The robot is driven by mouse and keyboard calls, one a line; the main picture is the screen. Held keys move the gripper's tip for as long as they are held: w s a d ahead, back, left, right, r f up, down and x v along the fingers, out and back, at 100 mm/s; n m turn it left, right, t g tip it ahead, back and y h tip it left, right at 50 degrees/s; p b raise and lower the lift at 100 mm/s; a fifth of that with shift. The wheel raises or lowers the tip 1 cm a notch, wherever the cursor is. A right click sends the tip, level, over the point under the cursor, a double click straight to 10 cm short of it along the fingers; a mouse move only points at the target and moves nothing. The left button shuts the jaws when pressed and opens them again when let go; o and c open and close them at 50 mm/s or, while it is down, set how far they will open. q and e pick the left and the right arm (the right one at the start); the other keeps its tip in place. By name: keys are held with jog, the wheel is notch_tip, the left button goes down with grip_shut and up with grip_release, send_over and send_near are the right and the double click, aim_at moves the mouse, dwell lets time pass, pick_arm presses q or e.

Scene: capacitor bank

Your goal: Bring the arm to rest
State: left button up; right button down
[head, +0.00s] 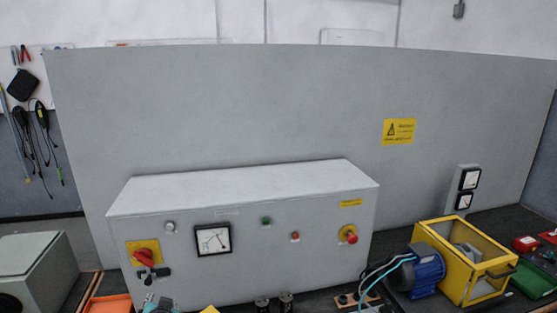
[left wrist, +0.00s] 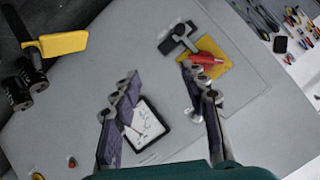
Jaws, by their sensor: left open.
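My left gripper (left wrist: 160,85) is open and empty in the left wrist view, its two fingers spread before the grey cabinet front. The analog meter (left wrist: 145,124) shows between and beyond the fingers. The red rotary switch on its yellow plate (left wrist: 212,75) is beyond the finger on the right. In the head view, a small grey and teal part at the bottom edge (head: 160,303) looks like the top of my left arm or gripper; its fingers cannot be made out there. My right gripper is in neither view.
The grey cabinet (head: 270,245) stands before a tall grey panel (head: 250,110). Black cylinders (left wrist: 22,85) and a yellow-and-black object (left wrist: 62,43) are beside the cabinet front. A yellow open-frame box (head: 468,262) and blue motor (head: 425,270) stand to the right. An orange tray (head: 110,304) is lower left.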

pick_arm(q)
jog(key=s+d+g+h, duration=0.2)
jog(key=s+d, duration=0.5)
jog(key=s, duration=0.4)
jog(key=s+d+f+n+g+h+b, duration=0.1)
jog(key=s+d+h, duration=0.2)
jog(key=s+d, duration=0.5)
jog(key=s, duration=0.3)
jog(key=shift+d+f+g, duration=0.2)
jog(key=shift+d+g, duration=0.05)
jog(key=shift+g, duration=0.15)
